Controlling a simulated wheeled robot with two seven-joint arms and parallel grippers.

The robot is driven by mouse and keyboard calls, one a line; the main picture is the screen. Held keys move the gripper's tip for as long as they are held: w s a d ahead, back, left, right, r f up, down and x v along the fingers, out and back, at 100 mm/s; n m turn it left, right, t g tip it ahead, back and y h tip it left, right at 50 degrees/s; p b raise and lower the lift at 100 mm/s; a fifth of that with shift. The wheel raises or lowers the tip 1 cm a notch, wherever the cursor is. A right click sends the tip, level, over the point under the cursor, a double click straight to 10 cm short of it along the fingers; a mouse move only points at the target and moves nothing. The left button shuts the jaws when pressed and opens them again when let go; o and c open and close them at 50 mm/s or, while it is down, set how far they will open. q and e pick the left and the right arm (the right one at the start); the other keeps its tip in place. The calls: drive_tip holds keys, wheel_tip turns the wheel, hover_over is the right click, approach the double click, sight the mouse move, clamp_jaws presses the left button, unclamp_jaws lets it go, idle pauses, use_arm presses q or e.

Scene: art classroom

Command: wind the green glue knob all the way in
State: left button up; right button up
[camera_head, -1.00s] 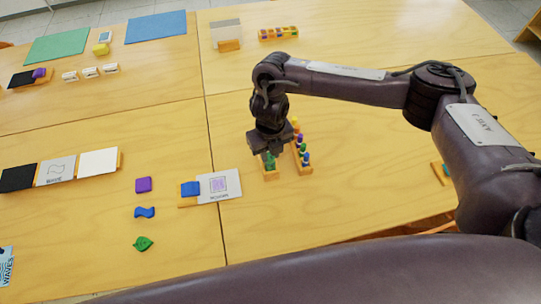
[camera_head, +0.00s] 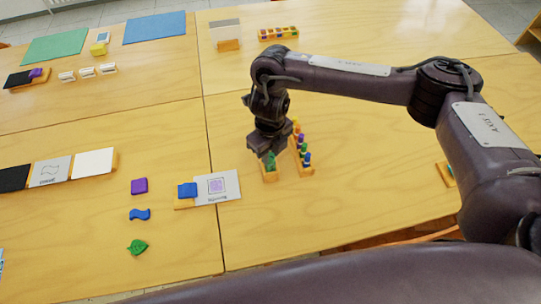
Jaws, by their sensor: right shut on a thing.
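The green glue knob (camera_head: 270,162) stands at the near end of a small wooden holder (camera_head: 270,176) on the table. My right gripper (camera_head: 268,154) comes down over it from above and is shut on it. The gripper hides the upper part of the knob and the far part of the holder, so how far in the knob sits cannot be told. My left gripper is not in view.
A wooden rack with coloured knobs (camera_head: 302,152) stands close on the right of the gripper. Bare table lies in front.

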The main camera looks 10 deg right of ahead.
drive_tip(key=shift+n+b, duration=1)
drive_tip(key=shift+n, duration=0.3)
drive_tip(key=shift+n+b, duration=0.45)
drive_tip(key=shift+n, duration=0.65)
drive_tip(key=o, duration=1.5)
